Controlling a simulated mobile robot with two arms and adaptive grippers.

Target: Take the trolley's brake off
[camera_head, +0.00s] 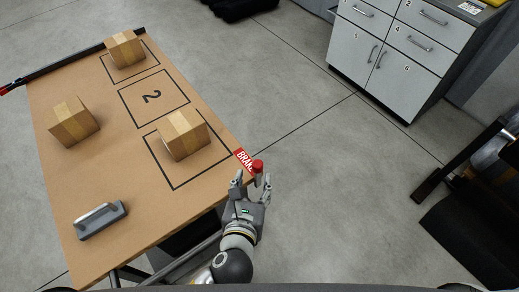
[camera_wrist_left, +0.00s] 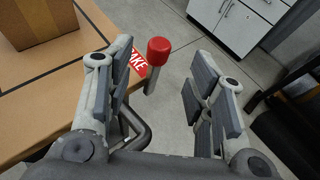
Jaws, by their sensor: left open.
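The trolley (camera_head: 115,185) has a flat brown top on the left side of the head view. At its right edge is a red "BRAKE" label (camera_head: 243,159). Beside it stands the brake lever, a grey post with a red knob (camera_head: 258,165). My left gripper (camera_head: 253,180) is open just on the near side of the lever. In the left wrist view the red knob (camera_wrist_left: 159,51) shows between the two spread fingers, nearer the left one, with no visible contact. The label (camera_wrist_left: 137,63) is partly hidden by the left finger. My right gripper is not in view.
Wooden boxes stand on the trolley top, one (camera_head: 183,134) near the lever, others (camera_head: 73,122) (camera_head: 125,49) farther left. A grey block with a handle (camera_head: 101,219) lies at the near left. A grey cabinet (camera_head: 400,50) stands at the back right.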

